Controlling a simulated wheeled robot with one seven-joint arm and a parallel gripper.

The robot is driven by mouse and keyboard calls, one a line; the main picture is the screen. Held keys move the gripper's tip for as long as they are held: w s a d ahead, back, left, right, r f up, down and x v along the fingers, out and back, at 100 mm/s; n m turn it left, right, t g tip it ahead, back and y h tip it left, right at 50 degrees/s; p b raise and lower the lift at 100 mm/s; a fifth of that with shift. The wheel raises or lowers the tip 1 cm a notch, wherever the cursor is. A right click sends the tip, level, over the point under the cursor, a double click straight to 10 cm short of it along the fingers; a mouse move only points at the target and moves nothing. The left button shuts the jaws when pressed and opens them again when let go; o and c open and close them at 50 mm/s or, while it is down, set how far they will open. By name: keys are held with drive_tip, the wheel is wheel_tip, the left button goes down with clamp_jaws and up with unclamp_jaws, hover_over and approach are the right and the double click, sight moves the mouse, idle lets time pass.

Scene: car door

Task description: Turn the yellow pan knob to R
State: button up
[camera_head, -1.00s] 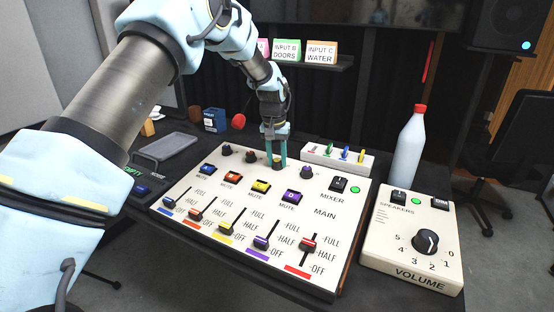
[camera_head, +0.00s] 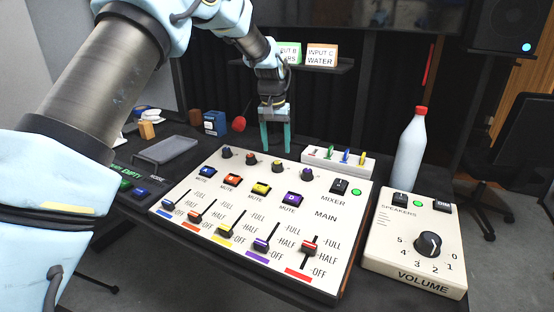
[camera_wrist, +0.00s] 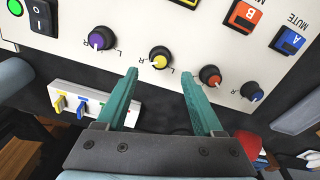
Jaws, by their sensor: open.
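The yellow pan knob (camera_head: 277,166) is in the row of small knobs along the far edge of the white mixer panel (camera_head: 325,215). The wrist view shows its yellow cap and dark base (camera_wrist: 160,57), with small letters beside it; I cannot read its exact pointer direction. My gripper (camera_head: 276,150) is open and empty, its two teal fingers apart. It is raised above and just behind the yellow knob, not touching it. In the wrist view the fingertips (camera_wrist: 160,73) lie either side of the knob's lower edge in the picture.
The purple knob (camera_wrist: 102,38) and orange knob (camera_wrist: 210,76) flank the yellow one closely. A white block with coloured levers (camera_head: 338,159) stands behind the panel. A bottle (camera_head: 410,150) and the volume box (camera_head: 415,240) are to the right.

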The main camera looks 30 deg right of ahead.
sight(275, 164)
drive_tip(key=shift+s+a+r, duration=0.1)
drive_tip(key=shift+r, duration=1)
drive_tip(key=shift+a+r, duration=0.1)
drive_tip(key=shift+r, duration=1)
drive_tip(key=shift+a, duration=0.1)
drive_tip(key=w+a+n, duration=0.3)
drive_tip(key=a+n, duration=0.1)
drive_tip(key=a, duration=2.3)
drive_tip(key=s+a+f+n, duration=0.1)
drive_tip(key=s+a+n, duration=0.1)
drive_tip(key=s+a, duration=0.4)
drive_tip(key=s+a+f+n+t+p, duration=0.1)
drive_tip(key=s+a, duration=0.6)
drive_tip(key=a, duration=0.8)
drive_tip(key=shift+s+a+n+y, duration=0.15)
drive_tip(key=shift+s+n+y, duration=0.1)
drive_tip(key=shift+n+y, duration=0.25)
